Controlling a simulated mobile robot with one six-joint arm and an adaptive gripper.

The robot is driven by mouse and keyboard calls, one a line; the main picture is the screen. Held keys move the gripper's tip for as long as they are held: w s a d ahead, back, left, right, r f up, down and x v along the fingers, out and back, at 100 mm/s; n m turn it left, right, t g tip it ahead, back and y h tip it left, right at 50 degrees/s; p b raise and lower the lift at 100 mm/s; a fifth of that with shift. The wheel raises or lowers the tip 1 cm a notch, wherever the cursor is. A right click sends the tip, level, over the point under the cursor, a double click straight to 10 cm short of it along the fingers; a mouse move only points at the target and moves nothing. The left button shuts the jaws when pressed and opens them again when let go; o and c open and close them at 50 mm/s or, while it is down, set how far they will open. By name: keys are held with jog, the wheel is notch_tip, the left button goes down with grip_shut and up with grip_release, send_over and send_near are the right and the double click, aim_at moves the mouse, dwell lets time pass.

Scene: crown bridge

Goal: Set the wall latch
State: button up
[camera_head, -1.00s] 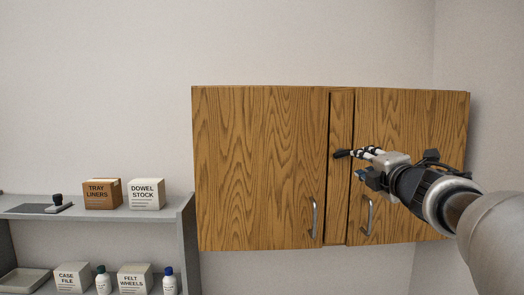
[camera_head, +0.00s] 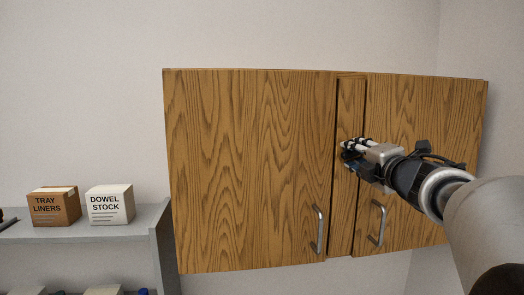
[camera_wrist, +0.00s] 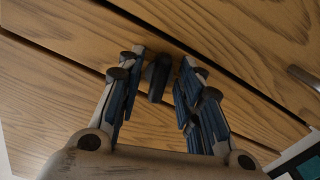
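The wall latch shows in the wrist view as a small black lever (camera_wrist: 157,77) on the narrow wood strip (camera_head: 345,210) between the two cabinet doors. My gripper (camera_head: 347,148) reaches in from the right and its fingertips are at the strip, covering most or all of the latch in the head view. In the wrist view the two blue-padded fingers of my gripper (camera_wrist: 162,62) stand apart, one on each side of the latch. Gaps show between the latch and both fingers. Whether the fingertips touch the wood cannot be told.
The wooden cabinet has a left door (camera_head: 250,170) and a right door (camera_head: 410,130), each with a metal handle near its lower inner edge. A grey shelf (camera_head: 160,245) stands at lower left with a tray liners box (camera_head: 53,206) and a dowel stock box (camera_head: 110,204).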

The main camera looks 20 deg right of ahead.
jog(key=shift+s, duration=0.1)
jog(key=shift+c, duration=0.8)
grip_shut()
jog(key=shift+r+m+p, duration=0.1)
jog(key=shift+m+p, duration=0.9)
jog(key=shift+m, duration=0.7)
jog(key=shift+f, duration=0.2)
jog(key=shift+o, duration=0.8)
grip_release()
